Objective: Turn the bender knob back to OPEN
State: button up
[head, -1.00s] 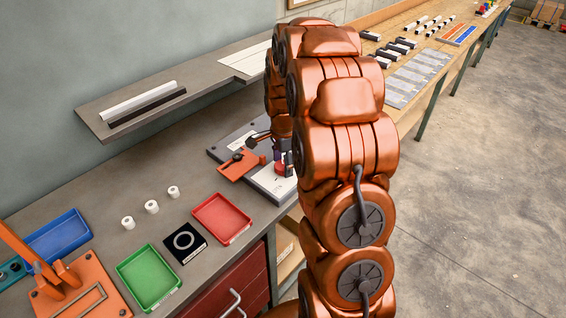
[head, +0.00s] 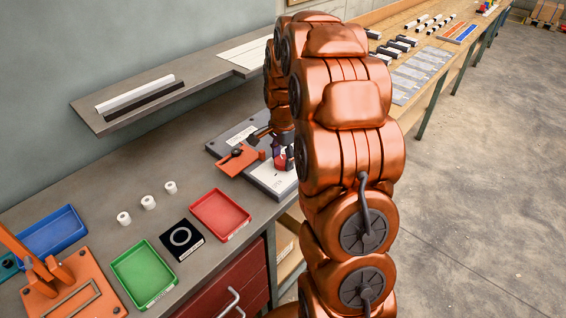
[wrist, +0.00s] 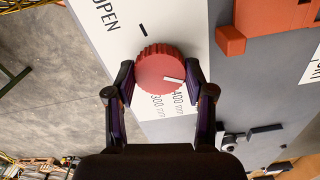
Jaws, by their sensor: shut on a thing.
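The bender knob is a round red knob with a ribbed edge and a white pointer line (wrist: 158,66). It sits on a white plate marked OPEN, 300 mm and 400 mm. In the wrist view its pointer is turned toward the 400 mm mark, away from OPEN (wrist: 103,17). My gripper (wrist: 160,76) has one dark finger on each side of the knob and is shut on it. In the head view the knob (head: 281,161) is partly hidden by my gripper (head: 284,155).
An orange block with a dark lever (head: 238,160) stands on the bender plate beside the knob. A red tray (head: 247,221), a green tray (head: 174,290) and several white rolls lie on the bench. A shelf (head: 185,88) runs along the wall behind.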

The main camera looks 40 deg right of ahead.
jog(key=shift+f+n+b, duration=0.3)
jog(key=shift+n+b, duration=0.7)
jog(key=n+b, duration=0.4)
jog(key=shift+r, duration=0.15)
jog(key=n+b, duration=0.3)
jog(key=n, duration=0.3)
jog(key=shift+n, duration=0.4)
jog(key=n+b, duration=0.1)
jog(key=n, duration=0.5)
jog(key=shift+r, duration=0.15)
jog(key=n, duration=0.6)
jog(key=shift+n, duration=0.4)
jog(key=o, duration=1.2)
jog(key=shift+c, duration=0.2)
jog(key=shift+r, duration=0.1)
